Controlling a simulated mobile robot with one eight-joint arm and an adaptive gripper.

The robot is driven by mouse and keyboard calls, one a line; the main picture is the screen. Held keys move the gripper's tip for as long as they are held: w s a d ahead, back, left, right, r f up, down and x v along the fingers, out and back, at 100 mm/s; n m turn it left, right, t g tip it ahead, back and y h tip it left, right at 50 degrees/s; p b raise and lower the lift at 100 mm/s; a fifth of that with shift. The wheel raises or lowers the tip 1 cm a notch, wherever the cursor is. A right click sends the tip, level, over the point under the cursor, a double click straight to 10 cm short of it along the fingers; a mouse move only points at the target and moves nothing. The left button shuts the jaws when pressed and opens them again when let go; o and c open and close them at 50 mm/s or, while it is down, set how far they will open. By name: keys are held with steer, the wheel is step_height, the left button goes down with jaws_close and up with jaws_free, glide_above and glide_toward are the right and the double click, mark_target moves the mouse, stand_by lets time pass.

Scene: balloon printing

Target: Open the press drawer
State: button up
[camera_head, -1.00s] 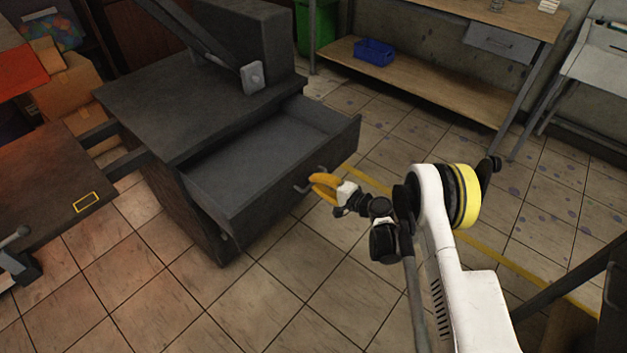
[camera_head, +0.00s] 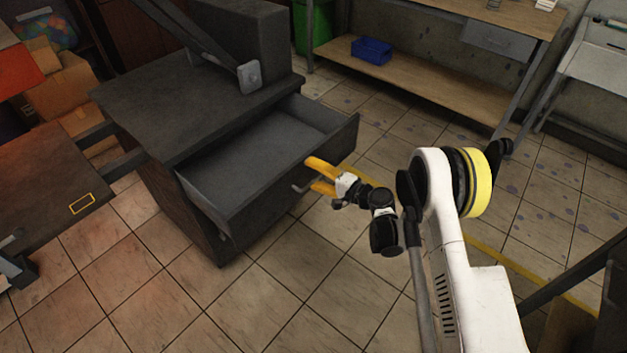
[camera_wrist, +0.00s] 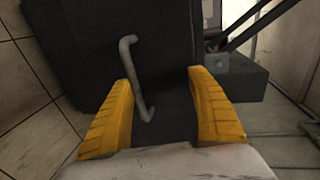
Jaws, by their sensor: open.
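The press (camera_head: 140,110) is a dark grey cabinet at the left in the head view. Its drawer (camera_head: 262,150) is pulled well out, and its inside shows empty. The drawer handle (camera_head: 302,188) is a grey bar on the drawer front. My gripper (camera_head: 312,174) has yellow fingers and is open at the handle. In the wrist view, the handle (camera_wrist: 130,72) lies between the two spread fingertips (camera_wrist: 160,80), nearer the left one. I cannot tell whether a finger touches it.
A workbench (camera_head: 430,85) with a blue bin (camera_head: 371,50) on its lower shelf stands at the back. A dark table (camera_head: 50,190) is at the left, with cardboard boxes (camera_head: 65,90) behind it. The tiled floor in front of the drawer is clear.

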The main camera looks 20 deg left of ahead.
steer(key=o, duration=0.5)
step_height(320, 180, up, 3)
steer(key=shift+f, duration=0.1)
step_height(320, 180, up, 3)
steer(key=shift+s+d+r, duration=0.1)
steer(key=c, duration=0.8)
steer(key=shift+r, duration=0.35)
